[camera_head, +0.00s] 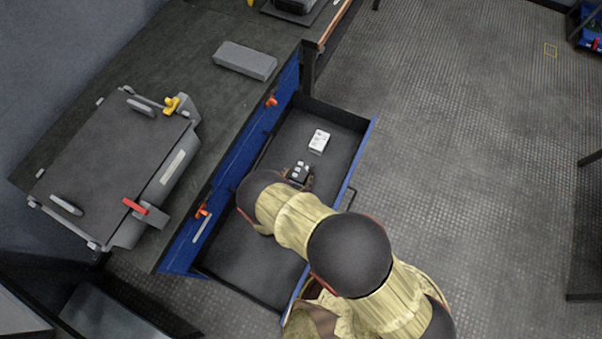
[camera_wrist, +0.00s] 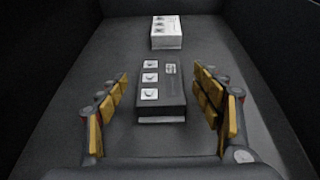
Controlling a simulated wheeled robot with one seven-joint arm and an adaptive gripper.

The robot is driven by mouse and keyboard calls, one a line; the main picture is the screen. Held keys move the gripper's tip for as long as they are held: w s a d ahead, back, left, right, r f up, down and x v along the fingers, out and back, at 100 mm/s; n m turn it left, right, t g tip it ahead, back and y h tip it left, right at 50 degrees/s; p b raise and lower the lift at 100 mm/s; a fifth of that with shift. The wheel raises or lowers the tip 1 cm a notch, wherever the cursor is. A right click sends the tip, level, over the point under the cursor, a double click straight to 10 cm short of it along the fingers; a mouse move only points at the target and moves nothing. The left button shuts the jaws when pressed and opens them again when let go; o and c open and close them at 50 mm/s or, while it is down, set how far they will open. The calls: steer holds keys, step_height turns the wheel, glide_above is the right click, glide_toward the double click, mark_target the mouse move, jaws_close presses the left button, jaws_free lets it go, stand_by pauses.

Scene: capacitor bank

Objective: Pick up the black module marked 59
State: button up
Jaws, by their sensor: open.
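The black module (camera_wrist: 160,94) lies on the drawer floor, with several white squares and a small label on its top; I cannot read the number. In the head view the black module (camera_head: 299,171) shows just past my arm, partly hidden. My gripper (camera_wrist: 165,115) is open, with one yellow-padded finger on each side of the black module and visible gaps to it. In the head view the fingers are mostly hidden by my arm.
A white module (camera_wrist: 167,32) lies farther back in the open blue drawer (camera_head: 365,140). The drawer walls rise close on both sides. A grey case (camera_head: 115,165) with red and yellow latches and a grey block (camera_head: 245,60) sit on the bench left.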

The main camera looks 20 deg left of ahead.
steer(key=shift+x, duration=1.1)
steer(key=c, duration=0.3)
steer(key=c, duration=1.2)
steer(key=shift+c, duration=0.2)
